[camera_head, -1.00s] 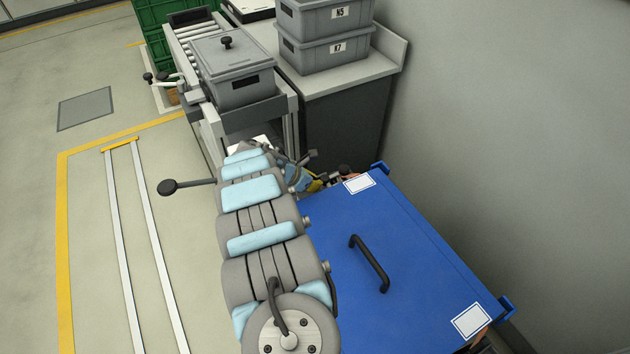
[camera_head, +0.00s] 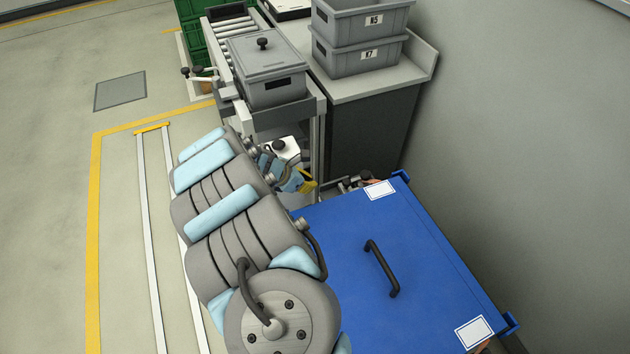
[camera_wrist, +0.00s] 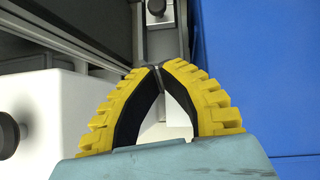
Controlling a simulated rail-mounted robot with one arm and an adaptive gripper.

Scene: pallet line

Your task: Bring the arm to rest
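My gripper (camera_wrist: 157,68) shows in the wrist view with its two yellow-ribbed fingers curved together and their tips meeting. In the head view only a small yellow part of my gripper (camera_head: 307,184) shows, past the folded grey and light-blue arm. It is between the blue lidded container (camera_head: 350,235) and the conveyor stand.
A white block (camera_head: 287,150) with a black knob is close to my gripper; it fills the wrist view's left side. A grey lidded bin (camera_head: 275,92) sits on the roller conveyor. Grey crates N5 (camera_head: 345,22) and K7 (camera_head: 345,58) are stacked on the counter. Floor at left is open.

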